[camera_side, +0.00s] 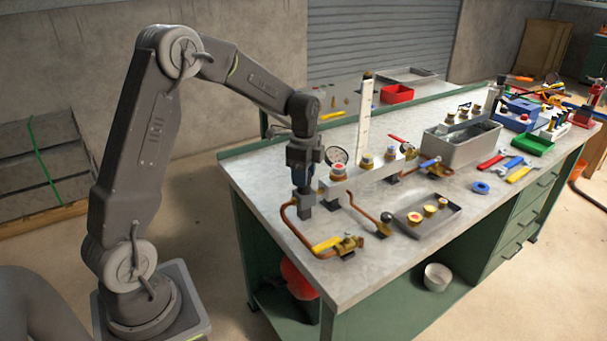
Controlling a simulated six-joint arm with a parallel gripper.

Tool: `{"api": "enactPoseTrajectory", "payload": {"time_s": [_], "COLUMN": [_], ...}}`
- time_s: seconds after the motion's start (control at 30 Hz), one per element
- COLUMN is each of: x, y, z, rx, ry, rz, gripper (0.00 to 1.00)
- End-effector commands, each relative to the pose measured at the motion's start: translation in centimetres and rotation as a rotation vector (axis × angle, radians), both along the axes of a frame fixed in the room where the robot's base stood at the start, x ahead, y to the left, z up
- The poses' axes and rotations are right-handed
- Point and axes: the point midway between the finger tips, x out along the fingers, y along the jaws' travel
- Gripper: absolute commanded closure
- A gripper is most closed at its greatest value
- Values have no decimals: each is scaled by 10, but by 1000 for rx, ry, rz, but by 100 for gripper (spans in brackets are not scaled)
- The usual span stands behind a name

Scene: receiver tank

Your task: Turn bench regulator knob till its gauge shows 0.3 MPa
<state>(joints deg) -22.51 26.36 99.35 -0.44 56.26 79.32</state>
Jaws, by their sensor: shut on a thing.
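My gripper (303,197) points straight down at the left end of the bench manifold. Its jaws are shut on a dark knob (305,208), which seems to be the regulator knob; the jaws hide most of it. A round white-faced gauge (337,156) stands just right of my gripper on the manifold. Its needle and numbers are too small to read. A grey manifold block (372,174) runs right from the gripper and carries brass fittings. A copper pipe (291,226) curves from near the knob down to a brass valve with a yellow lever (327,244).
A tall white scale strip (365,120) stands behind the manifold. A small dark tray (426,219) with brass parts lies in front. A grey bin (462,147), blue tape roll (481,187) and hand tools lie to the right. The bench's (350,285) front left corner is clear.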

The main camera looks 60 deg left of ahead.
Motion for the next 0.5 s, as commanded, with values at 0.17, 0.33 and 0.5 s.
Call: {"api": "enactPoseTrajectory", "payload": {"time_s": [0.17, 0.33, 0.5], "x": [1, 1, 1], "y": [0, 0, 0], "z": [1, 1, 1], "rx": [-1, 0, 0], "ry": [-2, -2, -2], "rz": [-168, -329, -491], "gripper": [82, 82, 82]}}
